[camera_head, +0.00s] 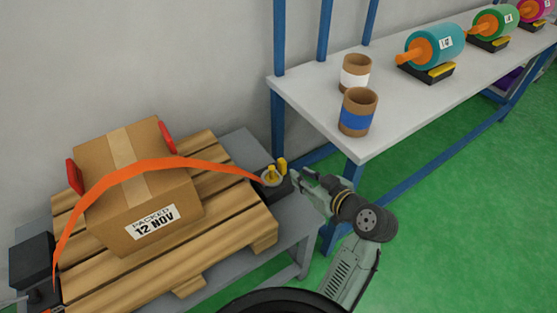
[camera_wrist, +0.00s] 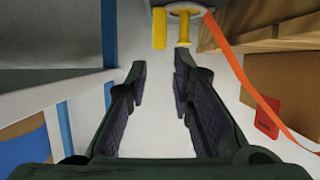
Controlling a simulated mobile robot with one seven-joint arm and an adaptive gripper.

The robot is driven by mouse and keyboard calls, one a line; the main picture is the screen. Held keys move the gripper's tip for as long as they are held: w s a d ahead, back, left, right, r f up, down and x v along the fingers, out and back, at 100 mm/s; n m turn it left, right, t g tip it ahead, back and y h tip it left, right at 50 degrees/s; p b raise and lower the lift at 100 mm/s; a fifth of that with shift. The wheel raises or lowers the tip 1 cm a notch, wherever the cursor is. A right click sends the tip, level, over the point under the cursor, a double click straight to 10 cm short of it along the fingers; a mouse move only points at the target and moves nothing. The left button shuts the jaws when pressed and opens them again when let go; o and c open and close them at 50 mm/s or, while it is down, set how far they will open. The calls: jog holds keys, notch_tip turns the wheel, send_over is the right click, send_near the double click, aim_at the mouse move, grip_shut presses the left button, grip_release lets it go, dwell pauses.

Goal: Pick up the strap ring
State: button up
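The orange strap (camera_head: 155,164) arches over the cardboard box and ends at a pale grey ring (camera_head: 271,182) around a yellow post, on a dark block at the pallet's right. In the wrist view the grey ring (camera_wrist: 198,8) is at the top edge, partly cut off, with the yellow post (camera_wrist: 184,28) and orange strap (camera_wrist: 240,75) beside it. My gripper (camera_wrist: 160,63) is open and empty, its fingertips just short of the post and ring. In the head view my gripper (camera_head: 297,178) is just right of the ring, its fingers hard to make out.
A yellow lever (camera_wrist: 159,28) stands beside the post. The box (camera_head: 135,190) with red corner pieces sits on a wooden pallet (camera_head: 225,235). Green floor lies to the right.

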aim_at(285, 164)
jog(key=x, duration=0.5)
jog(key=shift+f+p, duration=0.15)
jog(key=shift+p, duration=0.2)
jog(key=shift+p+x, duration=0.8)
jog(key=shift+x, duration=1.95)
jog(key=shift+c, duration=0.3)
grip_shut()
